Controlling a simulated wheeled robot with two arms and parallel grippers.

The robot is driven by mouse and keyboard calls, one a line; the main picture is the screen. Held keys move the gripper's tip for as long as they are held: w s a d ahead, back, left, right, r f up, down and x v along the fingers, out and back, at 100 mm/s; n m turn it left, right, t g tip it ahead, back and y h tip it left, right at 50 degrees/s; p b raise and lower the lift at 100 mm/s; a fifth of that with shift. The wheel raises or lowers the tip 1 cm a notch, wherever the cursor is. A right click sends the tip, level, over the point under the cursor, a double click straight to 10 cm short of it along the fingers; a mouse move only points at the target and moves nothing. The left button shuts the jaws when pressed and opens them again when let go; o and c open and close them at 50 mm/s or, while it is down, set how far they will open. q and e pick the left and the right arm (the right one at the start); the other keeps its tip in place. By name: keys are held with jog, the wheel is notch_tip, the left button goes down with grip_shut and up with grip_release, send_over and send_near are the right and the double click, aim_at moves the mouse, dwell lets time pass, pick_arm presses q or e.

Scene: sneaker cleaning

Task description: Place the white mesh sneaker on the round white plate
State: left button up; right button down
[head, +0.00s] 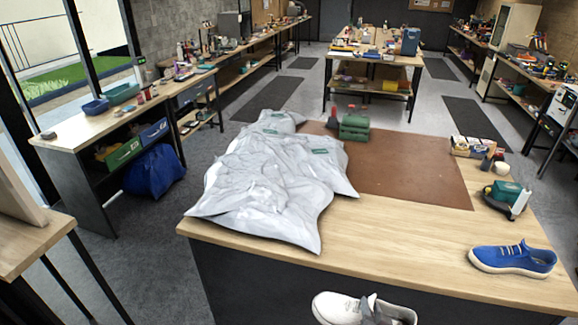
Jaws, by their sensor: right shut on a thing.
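The white mesh sneaker (335,307) is at the bottom edge of the head view, in front of the table's near edge, with its toe to the left. My right gripper (370,304) is shut on it near the ankle opening. The gripper hides part of the sneaker, and the frame's bottom edge cuts it off. I cannot make out a round white plate in this view. My left gripper is not in view.
The wooden table (400,253) bears a crumpled silver-grey sheet (265,185), a brown mat (410,172) and a blue sneaker (512,260) at the right. A green toolbox (354,127) stands at the back. The table's front middle is clear.

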aim_at(347, 297)
jog(key=shift+n+y, duration=0.9)
jog(key=w+a+f+b, duration=0.1)
jog(key=w+f+b, duration=0.1)
jog(key=b, duration=0.1)
jog(key=w+a+f+b, duration=0.1)
jog(key=w+f+b, duration=0.1)
jog(key=f+b, duration=0.1)
jog(key=w+a+f+b, duration=0.1)
jog(key=w+f+b, duration=0.1)
jog(key=w+b, duration=0.1)
jog(key=shift+a+f+b, duration=0.15)
jog(key=shift+a+b, duration=0.15)
jog(key=shift+b, duration=0.2)
jog(key=shift+w+a, duration=0.15)
jog(key=shift+w, duration=0.15)
